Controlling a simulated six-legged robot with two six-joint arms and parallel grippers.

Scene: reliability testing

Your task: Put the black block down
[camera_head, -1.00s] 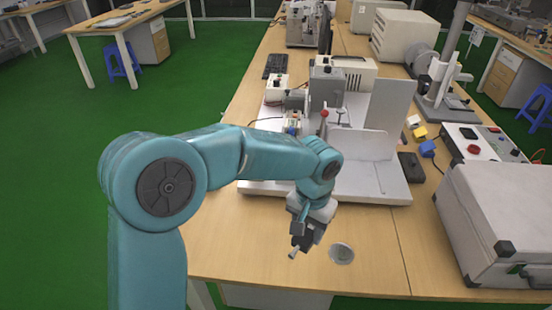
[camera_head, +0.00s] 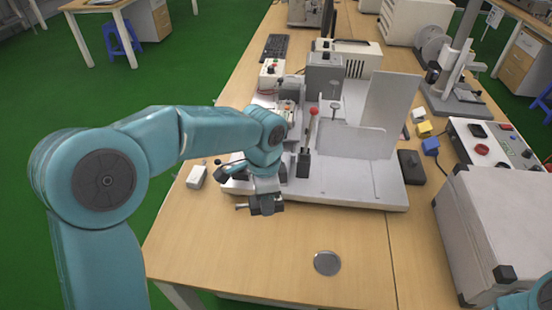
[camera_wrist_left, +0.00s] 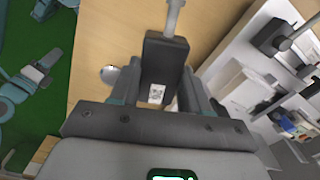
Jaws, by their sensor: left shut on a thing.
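The black block (camera_wrist_left: 166,62), with a grey rod on one end, is held between the fingers of my left gripper (camera_wrist_left: 162,92) in the left wrist view. In the head view, my left gripper (camera_head: 262,204) is at the front left edge of the white test fixture (camera_head: 340,190). The block looks dark and small there, partly hidden by the gripper, with its rod pointing left. I cannot tell whether it touches the table. My right gripper is out of view.
A silver disc (camera_head: 327,263) lies on the wooden table (camera_head: 230,255), which is otherwise clear in front. A red-topped lever on a black base (camera_head: 303,165) stands on the fixture. A small white box (camera_head: 196,177) is at left, a grey case (camera_head: 500,220) at right.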

